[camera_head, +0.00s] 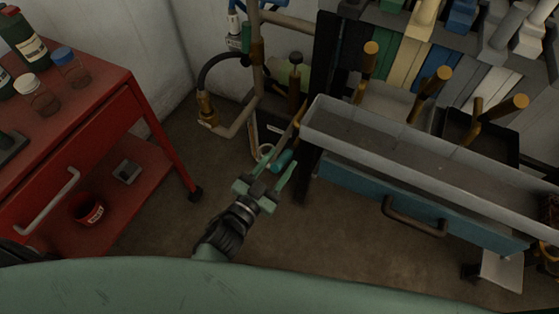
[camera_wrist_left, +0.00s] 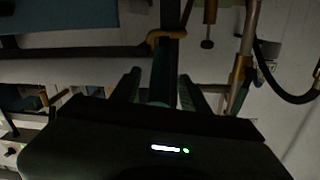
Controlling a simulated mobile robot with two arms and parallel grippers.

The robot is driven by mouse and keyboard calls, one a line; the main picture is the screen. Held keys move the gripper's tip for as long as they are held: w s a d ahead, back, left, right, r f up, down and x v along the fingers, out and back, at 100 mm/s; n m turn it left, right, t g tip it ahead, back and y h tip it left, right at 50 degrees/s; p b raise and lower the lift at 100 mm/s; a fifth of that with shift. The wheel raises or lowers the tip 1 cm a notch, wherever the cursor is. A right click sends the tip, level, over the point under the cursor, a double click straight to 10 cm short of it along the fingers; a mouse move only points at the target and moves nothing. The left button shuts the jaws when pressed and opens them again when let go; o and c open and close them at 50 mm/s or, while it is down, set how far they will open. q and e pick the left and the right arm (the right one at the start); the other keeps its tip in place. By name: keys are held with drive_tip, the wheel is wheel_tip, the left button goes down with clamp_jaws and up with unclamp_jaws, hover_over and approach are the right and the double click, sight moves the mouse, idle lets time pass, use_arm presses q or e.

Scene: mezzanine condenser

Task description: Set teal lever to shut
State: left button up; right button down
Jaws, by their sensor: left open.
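The teal lever (camera_head: 285,160) hangs beside the left end of the grey-topped bench, with a brass-coloured arm rising from its teal grip. In the left wrist view the teal grip (camera_wrist_left: 161,76) lies between the two fingers, below a brass fitting. My left gripper (camera_head: 279,158) is open, with its fingers pointing at the lever and one on each side of the grip. In the left wrist view the gripper (camera_wrist_left: 158,82) shows gaps beside the grip, so I see no firm hold. My right gripper is out of view.
The bench (camera_head: 420,160) with a blue drawer (camera_head: 400,196) stands close on the right. Brass-coloured handles (camera_head: 430,82) stand behind it. Pipes and a black hose (camera_head: 214,68) run along the wall. A red cart (camera_head: 90,125) with bottles stands on the left. Bare floor lies between.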

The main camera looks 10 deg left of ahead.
use_arm(q)
drive_tip(key=shift+w+d, duration=0.1)
clamp_jaws()
idle(1.4)
